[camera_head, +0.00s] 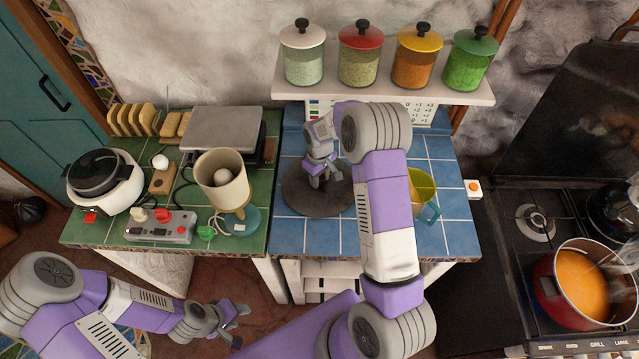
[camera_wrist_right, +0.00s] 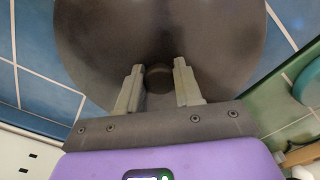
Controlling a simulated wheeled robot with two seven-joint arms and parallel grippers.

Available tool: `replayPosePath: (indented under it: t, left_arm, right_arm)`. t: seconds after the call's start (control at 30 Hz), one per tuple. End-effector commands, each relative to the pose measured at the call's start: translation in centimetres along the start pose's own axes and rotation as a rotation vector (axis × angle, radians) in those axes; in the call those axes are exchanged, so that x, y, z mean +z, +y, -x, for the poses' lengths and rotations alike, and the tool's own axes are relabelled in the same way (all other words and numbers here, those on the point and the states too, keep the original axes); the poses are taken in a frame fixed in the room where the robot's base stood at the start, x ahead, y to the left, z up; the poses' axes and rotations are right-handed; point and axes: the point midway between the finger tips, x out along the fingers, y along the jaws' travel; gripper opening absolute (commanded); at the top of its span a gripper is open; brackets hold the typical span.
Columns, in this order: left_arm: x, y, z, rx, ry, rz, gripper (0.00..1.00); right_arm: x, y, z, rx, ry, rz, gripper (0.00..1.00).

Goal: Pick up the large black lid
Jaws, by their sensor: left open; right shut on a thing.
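The large black lid (camera_head: 299,199), a dark round disc, is at the blue-tiled counter. In the right wrist view the lid (camera_wrist_right: 95,40) fills the upper middle, with its small dark knob (camera_wrist_right: 158,78) between the fingers. My right gripper (camera_head: 325,182) is over the lid and shut on the knob, seen from above. It also shows in the right wrist view (camera_wrist_right: 158,70). I cannot tell whether the lid touches the tiles. My left gripper (camera_head: 240,323) is open and empty, low in front of the counter.
A yellow and teal mug (camera_head: 424,195) stands right of the lid, partly behind my arm. A shelf (camera_head: 385,91) with several jars hangs above. On the green tiles left are a rice cooker (camera_head: 104,182), a beige cup (camera_head: 222,177) and a red-buttoned box (camera_head: 160,226).

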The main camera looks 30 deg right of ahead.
Motion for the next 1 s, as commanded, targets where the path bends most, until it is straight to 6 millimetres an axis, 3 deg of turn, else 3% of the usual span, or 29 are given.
replayPosePath:
  t: [0.37,0.83,1.0]
  left_arm:
    - [0.0,0.0,0.0,0.000,0.000,0.000,0.47]
    - [0.0,0.0,0.1,0.000,0.000,0.000,0.47]
    - [0.1,0.6,1.6,0.000,0.000,0.000,0.47]
  right_arm:
    - [-0.1,0.0,0.5,0.001,0.004,0.000,0.00]
    - [-0.1,0.0,8.8,0.001,0.004,0.001,0.00]
    - [-0.1,0.0,11.8,0.001,0.002,0.000,0.00]
